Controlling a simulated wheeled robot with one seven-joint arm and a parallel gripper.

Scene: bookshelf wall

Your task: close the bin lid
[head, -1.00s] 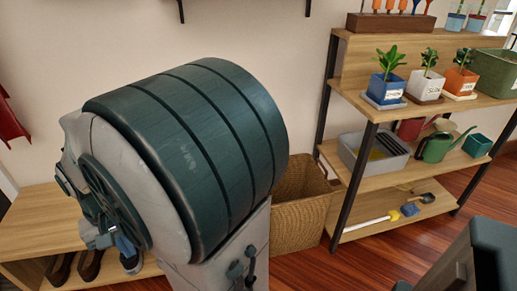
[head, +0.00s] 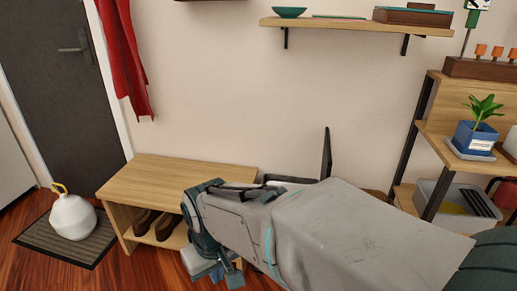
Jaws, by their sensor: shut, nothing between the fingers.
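A thin dark panel (head: 327,153) stands upright behind my arm, seen nearly edge-on; it looks like the raised bin lid. The bin's body is mostly hidden behind my arm; a dark rim (head: 290,179) shows just left of the panel's foot. My gripper (head: 213,271) is at the lower middle-left, in front of the bench's right end. It is shut and empty, pointing down, clear of the panel and to its left. My forearm covers the floor around the bin.
A wooden bench (head: 185,171) with shoes below stands against the wall. A plant shelf (head: 435,130) stands at right, and a wall shelf (head: 350,25) hangs above. Floor at lower left is clear.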

